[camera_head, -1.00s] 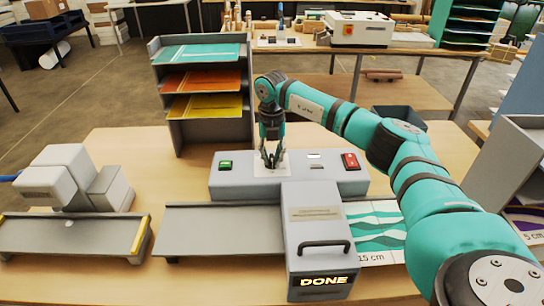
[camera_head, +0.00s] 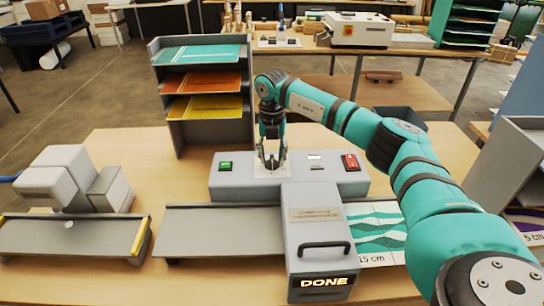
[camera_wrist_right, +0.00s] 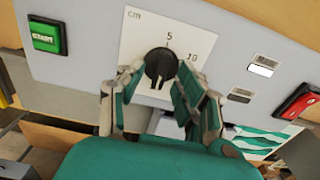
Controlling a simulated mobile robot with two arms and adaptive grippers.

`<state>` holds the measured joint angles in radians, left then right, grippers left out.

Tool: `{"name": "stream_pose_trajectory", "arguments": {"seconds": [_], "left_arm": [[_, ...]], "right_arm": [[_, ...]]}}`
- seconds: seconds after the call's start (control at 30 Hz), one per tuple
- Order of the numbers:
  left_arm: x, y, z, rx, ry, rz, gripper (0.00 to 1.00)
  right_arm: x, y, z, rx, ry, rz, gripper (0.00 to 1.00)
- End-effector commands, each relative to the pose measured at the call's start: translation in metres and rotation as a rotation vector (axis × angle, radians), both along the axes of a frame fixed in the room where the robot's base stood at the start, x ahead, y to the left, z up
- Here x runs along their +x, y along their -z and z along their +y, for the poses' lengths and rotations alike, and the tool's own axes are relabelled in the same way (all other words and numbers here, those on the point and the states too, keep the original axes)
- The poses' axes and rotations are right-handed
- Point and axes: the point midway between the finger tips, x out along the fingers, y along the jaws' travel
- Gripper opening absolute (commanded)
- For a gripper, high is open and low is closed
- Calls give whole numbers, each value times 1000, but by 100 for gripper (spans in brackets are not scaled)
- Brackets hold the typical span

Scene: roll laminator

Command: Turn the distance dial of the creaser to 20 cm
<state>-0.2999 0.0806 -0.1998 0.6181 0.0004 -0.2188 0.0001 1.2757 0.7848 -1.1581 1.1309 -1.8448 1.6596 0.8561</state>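The creaser (camera_head: 235,183) is a grey machine with a flat bed and a lit DONE sign. Its distance dial (camera_wrist_right: 160,62) is a round black knob on a white plate marked cm, with 5 at the top and 10 at upper right in the right wrist view. A small white mark shows at the knob's lower edge; the lower part of the scale is partly hidden. My right gripper (camera_wrist_right: 158,70) has its fingers on either side of the knob, with a small gap at least on the left. It also shows over the plate in the head view (camera_head: 272,160). My left gripper is out of view.
A green START button (camera_wrist_right: 46,36) and a red button (camera_wrist_right: 300,100) flank the dial. A green-patterned sheet (camera_head: 376,228), with a 15 cm label by it, lies right of the creaser. A paper rack (camera_head: 180,128) stands behind; a grey machine (camera_head: 80,180) is at left.

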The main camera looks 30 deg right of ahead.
Motion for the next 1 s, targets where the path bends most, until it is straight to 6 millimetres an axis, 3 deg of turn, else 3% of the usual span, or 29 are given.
{"name": "stream_pose_trajectory", "arguments": {"seconds": [0.5, 0.7, 1.0], "left_arm": [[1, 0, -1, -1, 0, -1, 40], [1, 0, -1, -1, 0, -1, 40], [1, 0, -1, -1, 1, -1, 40]], "right_arm": [[1, -99, 0, 0, 1, -5, 36], [0, -114, 0, 1, 1, -3, 36], [0, -115, -1, 0, 1, -2, 36]]}}
